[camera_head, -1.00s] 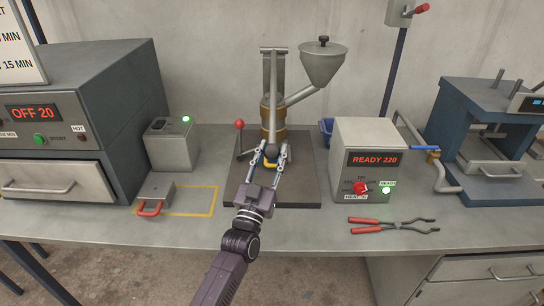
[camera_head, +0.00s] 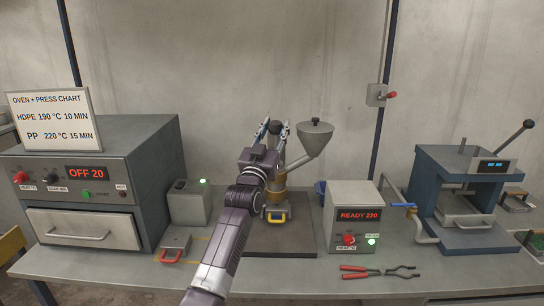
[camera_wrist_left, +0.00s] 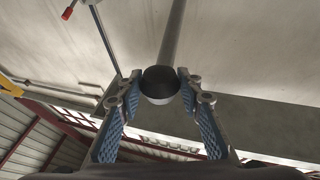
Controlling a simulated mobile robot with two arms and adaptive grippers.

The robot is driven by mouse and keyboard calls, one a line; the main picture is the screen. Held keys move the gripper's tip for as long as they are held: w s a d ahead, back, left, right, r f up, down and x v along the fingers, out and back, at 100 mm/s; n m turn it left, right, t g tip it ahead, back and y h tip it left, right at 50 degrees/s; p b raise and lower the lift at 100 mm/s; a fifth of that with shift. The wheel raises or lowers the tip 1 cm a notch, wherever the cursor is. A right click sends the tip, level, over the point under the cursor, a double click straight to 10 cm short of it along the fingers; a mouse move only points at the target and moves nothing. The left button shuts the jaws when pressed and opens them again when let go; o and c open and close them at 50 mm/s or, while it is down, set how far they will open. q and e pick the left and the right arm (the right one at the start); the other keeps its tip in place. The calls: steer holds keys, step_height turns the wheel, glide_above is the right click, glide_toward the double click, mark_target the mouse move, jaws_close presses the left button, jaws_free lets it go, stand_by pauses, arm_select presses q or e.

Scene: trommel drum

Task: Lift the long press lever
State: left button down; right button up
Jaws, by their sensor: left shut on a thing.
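The press (camera_head: 279,180) stands on a dark base plate with a grey hopper (camera_head: 315,138) at its upper right. My left gripper (camera_head: 275,127) is raised in front of the top of the press. In the left wrist view the long press lever (camera_wrist_left: 174,35) is a grey bar ending in a dark round knob (camera_wrist_left: 160,80). The knob sits between the fingers of my left gripper, which is shut on it. In the head view my arm and gripper hide most of the lever. My right gripper is not in view.
An oven (camera_head: 110,165) stands at left, with a grey box (camera_head: 188,203) beside it. A heater box reading READY 220 (camera_head: 352,200) and a blue press (camera_head: 440,190) stand at right. Red-handled tongs (camera_head: 380,272) lie in front. The wall behind is bare above the press.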

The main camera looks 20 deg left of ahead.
arm_select(q)
steer(key=r, duration=0.1)
steer(key=w+r, duration=0.1)
steer(key=r, duration=0.2)
steer(key=shift+w+a+r+p, duration=0.25)
steer(key=shift+r+p, duration=0.05)
steer(key=shift+r, duration=0.1)
steer(key=shift+w+r, duration=0.15)
steer(key=shift+r, duration=0.2)
steer(key=shift+a+r, duration=0.1)
steer(key=shift+r, duration=0.2)
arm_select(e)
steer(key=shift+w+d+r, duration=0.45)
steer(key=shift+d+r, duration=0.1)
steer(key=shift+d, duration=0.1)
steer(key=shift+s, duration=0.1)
arm_select(q)
steer(key=c, duration=1.7)
jaws_free()
steer(key=o, duration=0.3)
steer(key=shift+w+f, duration=0.1)
steer(key=shift+f, duration=0.05)
steer(key=shift+o, duration=0.2)
steer(key=shift+f, duration=0.15)
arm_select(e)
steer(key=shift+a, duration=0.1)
arm_select(q)
steer(key=shift+f, duration=0.1)
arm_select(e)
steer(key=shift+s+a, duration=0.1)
